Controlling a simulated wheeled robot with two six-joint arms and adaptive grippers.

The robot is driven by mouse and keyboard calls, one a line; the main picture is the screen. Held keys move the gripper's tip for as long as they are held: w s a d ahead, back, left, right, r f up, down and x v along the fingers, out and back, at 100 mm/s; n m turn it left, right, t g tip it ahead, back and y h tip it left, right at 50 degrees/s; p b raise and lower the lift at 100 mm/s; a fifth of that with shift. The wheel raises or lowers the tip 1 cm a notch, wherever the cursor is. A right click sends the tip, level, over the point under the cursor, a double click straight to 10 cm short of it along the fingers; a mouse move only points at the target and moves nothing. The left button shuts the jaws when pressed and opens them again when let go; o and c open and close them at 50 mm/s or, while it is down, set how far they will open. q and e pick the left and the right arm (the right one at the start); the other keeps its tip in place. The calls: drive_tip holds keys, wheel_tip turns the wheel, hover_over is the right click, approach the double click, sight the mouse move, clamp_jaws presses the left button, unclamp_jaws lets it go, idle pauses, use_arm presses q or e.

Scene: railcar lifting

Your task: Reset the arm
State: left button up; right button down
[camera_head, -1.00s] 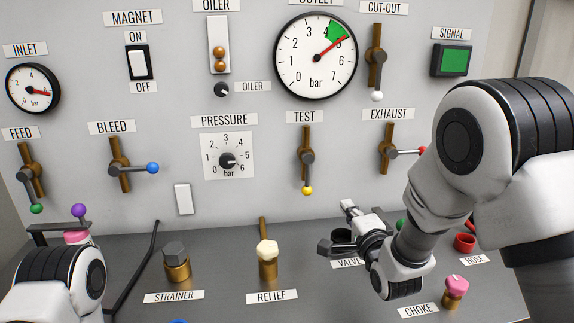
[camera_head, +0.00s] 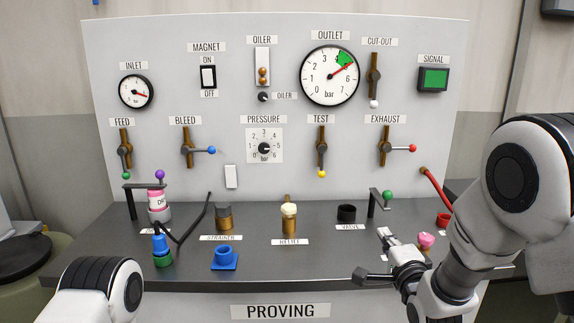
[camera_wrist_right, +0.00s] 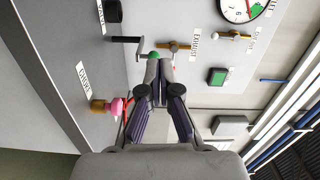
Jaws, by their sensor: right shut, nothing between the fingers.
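My right gripper (camera_head: 375,258) is above the right front part of the grey bench in the head view, apart from the panel. It also shows in the right wrist view (camera_wrist_right: 154,66), where its fingers are together and hold nothing. The pink choke knob (camera_head: 426,241) stands just beside and behind the right hand; in the right wrist view it is left of the fingers (camera_wrist_right: 117,106). Of my left arm only a white and black link shows at the lower left of the head view; its gripper is outside the frame.
The upright panel (camera_head: 230,110) has gauges and levers. A red hose (camera_head: 436,187) is at the right.

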drive_tip(key=s+d+f+g, duration=0.1)
drive_tip(key=s+f+g, duration=0.3)
drive_tip(key=f, duration=0.6)
drive_tip(key=s+d+f+n+g+h, duration=0.1)
drive_tip(key=s+f+g, duration=0.1)
drive_tip(key=s+f, duration=0.65)
drive_tip(key=s+d+f+g, duration=0.1)
drive_tip(key=s+f+g, duration=0.1)
drive_tip(key=f, duration=1.1)
drive_tip(key=s+f+n+g, duration=0.3)
drive_tip(key=s+n, duration=0.2)
drive_tip(key=s, duration=0.3)
drive_tip(key=s+f+n+g, duration=0.2)
drive_tip(key=s+n, duration=0.3)
drive_tip(key=s, duration=0.4)
drive_tip(key=s+f+n+g, duration=0.3)
drive_tip(key=s+n+g, duration=0.1)
drive_tip(key=s, duration=0.5)
drive_tip(key=shift+d+f+n+g+h, duration=0.3)
drive_tip(key=shift+d+f+n+g, duration=0.1)
drive_tip(key=shift+d+g, duration=0.1)
